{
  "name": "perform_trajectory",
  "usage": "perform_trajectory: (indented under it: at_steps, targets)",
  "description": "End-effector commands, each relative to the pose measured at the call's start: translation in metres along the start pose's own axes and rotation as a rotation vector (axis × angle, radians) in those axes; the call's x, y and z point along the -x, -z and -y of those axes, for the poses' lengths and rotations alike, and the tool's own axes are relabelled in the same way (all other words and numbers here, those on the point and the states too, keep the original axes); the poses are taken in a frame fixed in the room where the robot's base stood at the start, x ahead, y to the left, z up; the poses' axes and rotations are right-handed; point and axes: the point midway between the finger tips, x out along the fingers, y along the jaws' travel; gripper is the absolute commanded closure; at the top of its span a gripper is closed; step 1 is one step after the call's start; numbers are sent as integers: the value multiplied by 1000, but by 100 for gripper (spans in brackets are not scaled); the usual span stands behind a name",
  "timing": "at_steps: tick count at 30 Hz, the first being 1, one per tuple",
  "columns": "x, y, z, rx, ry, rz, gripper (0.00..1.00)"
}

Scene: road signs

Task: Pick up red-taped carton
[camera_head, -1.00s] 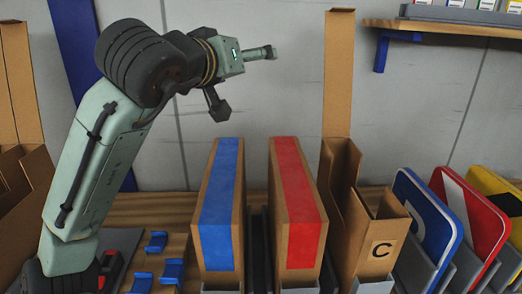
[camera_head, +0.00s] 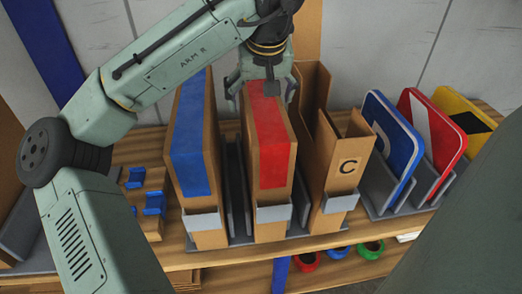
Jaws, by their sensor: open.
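The red-taped carton (camera_head: 270,165) stands upright in a grey rack in the middle of the head view, a tall narrow brown box with red tape along its top and front edge. My gripper (camera_head: 262,92) is above the far part of this carton, pointing down, with its fingers spread to either side of the carton's top. The gripper is open. Whether the fingers touch the carton cannot be told. My arm hides part of the wall behind.
A blue-taped carton (camera_head: 192,140) stands close on the left. An open carton marked C (camera_head: 342,160) stands close on the right. Further right are blue, red and yellow signs (camera_head: 418,130) in grey holders. Small blue clips (camera_head: 154,203) lie at left. Colored rings (camera_head: 305,262) sit on a lower shelf.

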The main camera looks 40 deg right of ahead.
Motion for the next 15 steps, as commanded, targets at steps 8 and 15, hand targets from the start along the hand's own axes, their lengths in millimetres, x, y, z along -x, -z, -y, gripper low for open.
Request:
perform_trajectory:
  at_steps: [8, 15]
  targets:
    - [-37, 1, -1, 0, 0, 1, 14]
    - [-41, 1, -1, 0, 0, -1, 14]
